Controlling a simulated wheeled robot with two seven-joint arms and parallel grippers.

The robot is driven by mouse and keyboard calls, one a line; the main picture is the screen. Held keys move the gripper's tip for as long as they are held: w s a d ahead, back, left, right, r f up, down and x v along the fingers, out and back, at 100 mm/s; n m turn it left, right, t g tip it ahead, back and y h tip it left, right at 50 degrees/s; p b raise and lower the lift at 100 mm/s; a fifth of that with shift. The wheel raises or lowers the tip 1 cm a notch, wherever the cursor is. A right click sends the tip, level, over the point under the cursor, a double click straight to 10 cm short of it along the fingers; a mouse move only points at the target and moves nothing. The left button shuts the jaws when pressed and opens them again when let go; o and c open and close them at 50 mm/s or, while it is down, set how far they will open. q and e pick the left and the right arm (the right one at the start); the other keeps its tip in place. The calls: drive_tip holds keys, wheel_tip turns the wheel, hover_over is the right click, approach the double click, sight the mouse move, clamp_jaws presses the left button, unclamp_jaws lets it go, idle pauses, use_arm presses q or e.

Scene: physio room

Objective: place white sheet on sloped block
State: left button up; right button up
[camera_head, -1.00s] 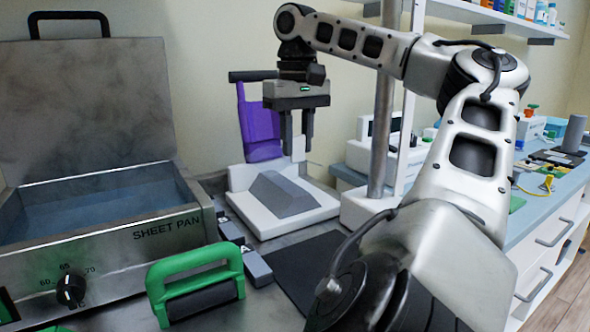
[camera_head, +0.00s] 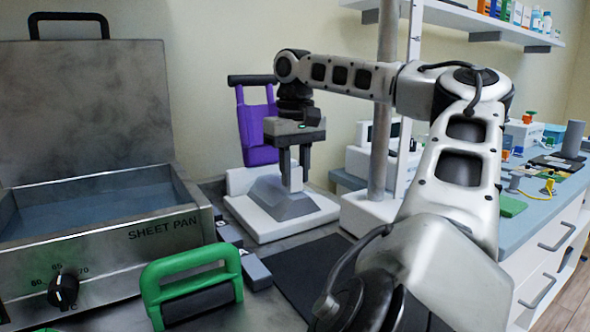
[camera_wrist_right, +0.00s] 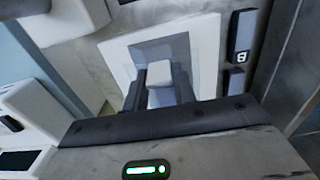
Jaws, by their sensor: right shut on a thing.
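The sloped block (camera_head: 280,203) is a grey wedge on a white base plate in the middle of the head view. In the right wrist view its grey surface (camera_wrist_right: 178,47) shows beyond the fingers. My right gripper (camera_head: 293,182) points down over the block, its fingertips close above it. It is shut on the white sheet (camera_wrist_right: 160,73), a small pale piece between the fingers in the right wrist view. My left gripper is not in view.
The open sheet pan (camera_head: 110,235) with its raised lid stands at left. A green-handled tool (camera_head: 190,275) is in front. A purple upright piece (camera_head: 257,130) rises behind the block. A dark mat (camera_head: 300,270) lies in front of it; a metal post (camera_head: 382,110) stands at right.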

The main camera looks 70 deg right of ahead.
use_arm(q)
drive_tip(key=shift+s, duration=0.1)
use_arm(e)
drive_tip(key=o, duration=1)
drive_tip(key=shift+f, duration=0.1)
drive_tip(key=shift+o, duration=0.2)
drive_tip(key=shift+r, duration=0.3)
use_arm(q)
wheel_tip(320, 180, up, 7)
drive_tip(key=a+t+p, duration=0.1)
drive_tip(key=p, duration=0.4)
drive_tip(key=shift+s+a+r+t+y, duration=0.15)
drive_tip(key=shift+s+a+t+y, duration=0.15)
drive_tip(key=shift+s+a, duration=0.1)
use_arm(e)
wheel_tip(320, 180, up, 12)
